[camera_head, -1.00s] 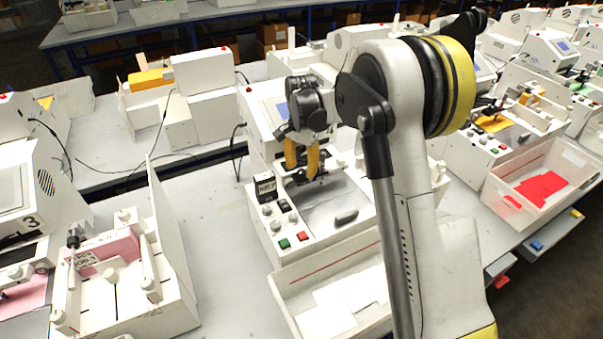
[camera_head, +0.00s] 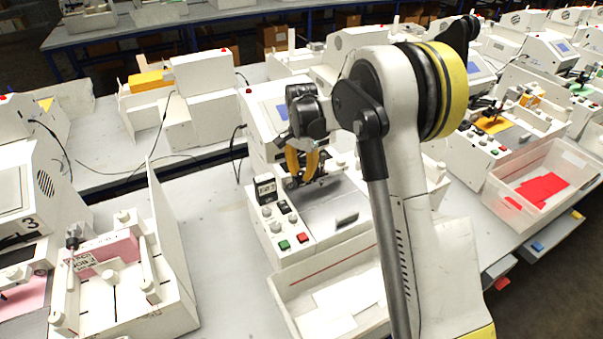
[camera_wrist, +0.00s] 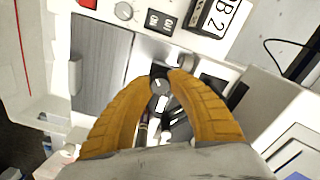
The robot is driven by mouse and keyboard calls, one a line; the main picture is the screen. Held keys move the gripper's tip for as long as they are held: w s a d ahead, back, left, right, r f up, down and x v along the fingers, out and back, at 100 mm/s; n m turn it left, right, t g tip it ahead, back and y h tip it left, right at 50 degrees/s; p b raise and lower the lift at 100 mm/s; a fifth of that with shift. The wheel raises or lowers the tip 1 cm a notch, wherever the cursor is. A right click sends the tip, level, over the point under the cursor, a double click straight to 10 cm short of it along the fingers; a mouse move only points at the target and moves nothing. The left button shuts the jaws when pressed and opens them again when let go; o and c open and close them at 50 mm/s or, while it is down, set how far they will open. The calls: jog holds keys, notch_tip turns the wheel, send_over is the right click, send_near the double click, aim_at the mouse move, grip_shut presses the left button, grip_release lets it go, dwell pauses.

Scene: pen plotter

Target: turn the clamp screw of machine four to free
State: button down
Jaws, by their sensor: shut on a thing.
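My gripper (camera_head: 303,180) has its orange fingers down at the pen carriage of the middle plotter (camera_head: 330,208). In the wrist view the two fingertips (camera_wrist: 160,74) close around a small dark round knob with a pale mark on its top (camera_wrist: 159,86), which looks like the clamp screw. My gripper is shut on it. Dark carriage parts (camera_wrist: 178,125) show between the fingers below the knob. The number on this machine is not readable, and my fingers hide the knob's sides.
Buttons (camera_head: 284,244) and a small display box (camera_head: 265,188) sit on the machine's front panel. An open white bin (camera_head: 300,290) stands in front. A machine marked 3 (camera_head: 20,215) is at left, with bare table between.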

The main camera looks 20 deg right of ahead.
jog(key=shift+n, duration=0.4)
jog(key=n+b, duration=0.1)
jog(key=n, duration=0.2)
jog(key=shift+n, duration=0.4)
jog(key=n+b, duration=0.1)
jog(key=n, duration=0.4)
jog(key=n+b, duration=0.1)
jog(key=n, duration=0.9)
jog(key=shift+b, duration=0.3)
jog(key=shift+n, duration=0.3)
jog(key=c, duration=1.2)
grip_release()
jog(key=shift+d, duration=0.1)
